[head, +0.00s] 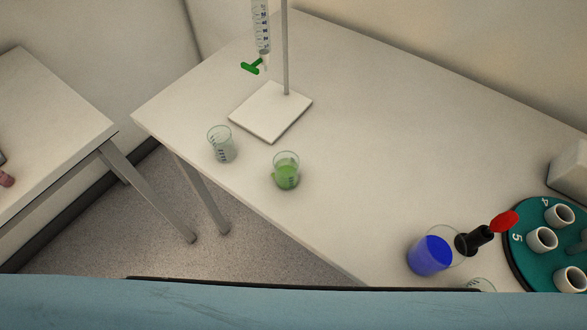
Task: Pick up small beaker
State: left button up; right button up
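An empty clear beaker (222,146) stands upright near the front left edge of the white table. A similar-sized beaker with green liquid (287,172) stands to its right, a little nearer the front edge. A glass vessel with blue liquid (430,256) lies or leans at the lower right; its exact pose is hard to tell. The rim of another clear glass vessel (482,284) shows at the bottom, mostly hidden. I cannot tell for certain which is the small beaker. Neither gripper is in view.
A burette (262,30) with a green tap hangs by a stand with a white base (270,112) behind the beakers. A black and red object (480,238) and a teal round rack with white cups (520,253) are at right. The table's middle is clear.

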aim_at(285, 163)
jog(key=z, duration=2.2)
jog(key=k, duration=1.25)
jog(key=u, duration=1.55)
jog(key=i, duration=0.5)
jog(key=u, duration=0.05)
